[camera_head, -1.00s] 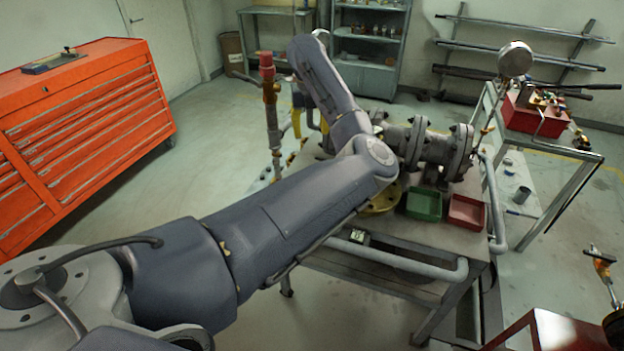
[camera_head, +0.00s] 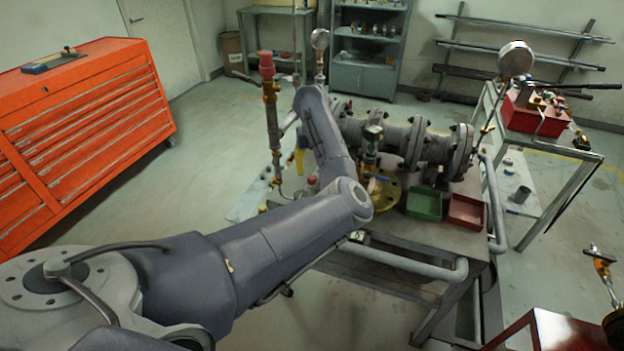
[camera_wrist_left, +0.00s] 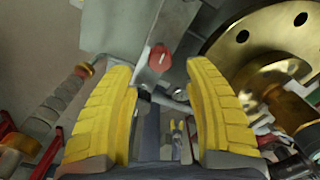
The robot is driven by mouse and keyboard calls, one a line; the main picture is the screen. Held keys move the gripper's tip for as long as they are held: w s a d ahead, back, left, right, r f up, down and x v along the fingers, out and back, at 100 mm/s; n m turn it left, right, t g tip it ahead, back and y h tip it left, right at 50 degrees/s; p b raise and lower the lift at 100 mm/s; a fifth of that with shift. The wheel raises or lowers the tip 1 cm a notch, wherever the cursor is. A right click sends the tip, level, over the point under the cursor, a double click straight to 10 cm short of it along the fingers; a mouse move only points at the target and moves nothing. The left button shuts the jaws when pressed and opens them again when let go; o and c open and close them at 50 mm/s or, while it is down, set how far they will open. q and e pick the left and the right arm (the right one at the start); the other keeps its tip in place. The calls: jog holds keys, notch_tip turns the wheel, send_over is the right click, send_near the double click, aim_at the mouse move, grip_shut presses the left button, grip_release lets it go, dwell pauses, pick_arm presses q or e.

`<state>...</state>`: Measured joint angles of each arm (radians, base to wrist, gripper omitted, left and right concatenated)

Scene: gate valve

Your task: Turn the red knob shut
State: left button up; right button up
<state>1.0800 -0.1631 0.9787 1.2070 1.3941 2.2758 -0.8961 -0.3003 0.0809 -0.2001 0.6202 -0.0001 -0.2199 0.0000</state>
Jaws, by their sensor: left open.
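The small red knob (camera_wrist_left: 159,58) shows in the left wrist view on a grey block, ahead of my left gripper (camera_wrist_left: 160,72) and between the lines of its fingers. A small red cap that looks like the same knob (camera_head: 312,180) shows in the head view, low beside my forearm. My left gripper's yellow fingers are wide apart with nothing between them, and the knob appears apart from both. In the head view only a bit of a yellow finger (camera_head: 300,160) shows; my forearm hides the rest. My right gripper is in neither view.
A brass flange (camera_wrist_left: 265,50) is close on the right in the wrist view. A red-topped upright pipe (camera_head: 268,100) stands left of my forearm.

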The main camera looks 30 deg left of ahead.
aim_at(312, 177)
pick_arm(q)
jog(key=shift+f, duration=2.65)
grip_shut()
